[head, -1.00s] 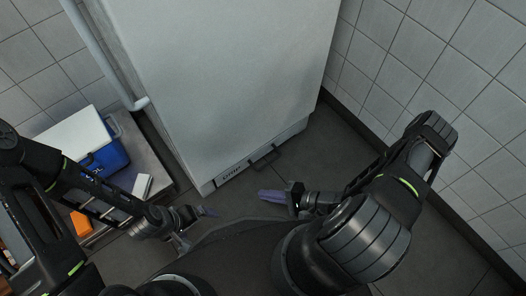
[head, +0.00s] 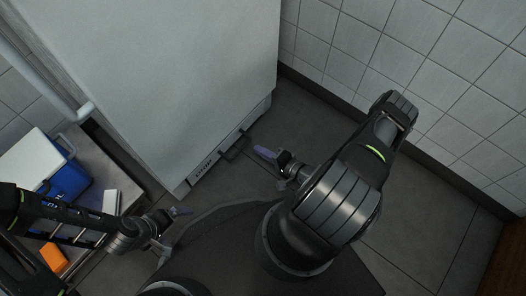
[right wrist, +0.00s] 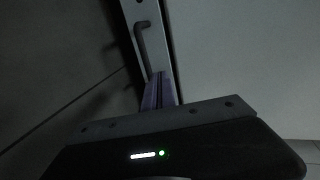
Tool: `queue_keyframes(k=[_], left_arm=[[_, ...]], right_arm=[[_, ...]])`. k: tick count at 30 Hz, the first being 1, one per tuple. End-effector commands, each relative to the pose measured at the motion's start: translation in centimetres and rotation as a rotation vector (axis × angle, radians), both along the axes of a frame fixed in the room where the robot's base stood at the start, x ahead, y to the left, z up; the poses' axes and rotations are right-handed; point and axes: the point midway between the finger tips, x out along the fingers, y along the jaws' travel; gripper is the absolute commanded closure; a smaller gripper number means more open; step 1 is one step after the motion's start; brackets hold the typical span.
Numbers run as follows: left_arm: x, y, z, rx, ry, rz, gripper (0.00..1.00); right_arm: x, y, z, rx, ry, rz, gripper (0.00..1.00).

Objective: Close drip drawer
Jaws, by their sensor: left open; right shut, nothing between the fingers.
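The drip drawer (head: 203,168) is a low strip with a dark label at the foot of the tall pale cabinet (head: 200,75). Its dark handle (head: 234,148) sticks out in front. The drawer looks close to flush with the cabinet, but I cannot tell exactly. My right gripper (head: 264,153) is shut and empty, low over the floor, just right of the handle and apart from it. In the right wrist view the purple fingers (right wrist: 159,92) point toward the drawer strip, with the handle (right wrist: 143,40) ahead. My left gripper (head: 181,211) is open and empty, left of the drawer's near end.
A blue and white cooler (head: 62,178) and an orange item (head: 53,257) sit on a low surface at left. A white pipe (head: 60,95) runs along the cabinet's left side. A tiled wall (head: 400,60) stands at right. Dark floor (head: 300,120) between cabinet and wall is clear.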

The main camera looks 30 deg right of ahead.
Motion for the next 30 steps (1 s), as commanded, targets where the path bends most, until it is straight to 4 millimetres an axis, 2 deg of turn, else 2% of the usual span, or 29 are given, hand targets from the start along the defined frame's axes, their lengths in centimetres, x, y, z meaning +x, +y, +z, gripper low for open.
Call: queue_keyframes(k=[9,15,21,30], left_arm=[[0.4,-0.1,-3.2,0.002,-0.012,0.005,0.00],[0.7,-0.1,-4.6,0.004,-0.020,0.009,0.00],[0.8,0.0,-4.8,0.002,-0.020,0.010,0.00],[0.8,0.0,-4.8,0.001,-0.019,0.010,0.00]], right_arm=[[5.9,1.9,-2.4,0.001,-0.003,0.002,1.00],[8.9,2.7,-2.4,0.000,-0.003,0.001,1.00],[10.2,3.1,-2.1,-0.001,-0.002,0.002,1.00],[10.2,3.1,-2.1,0.000,-0.001,0.001,1.00]])
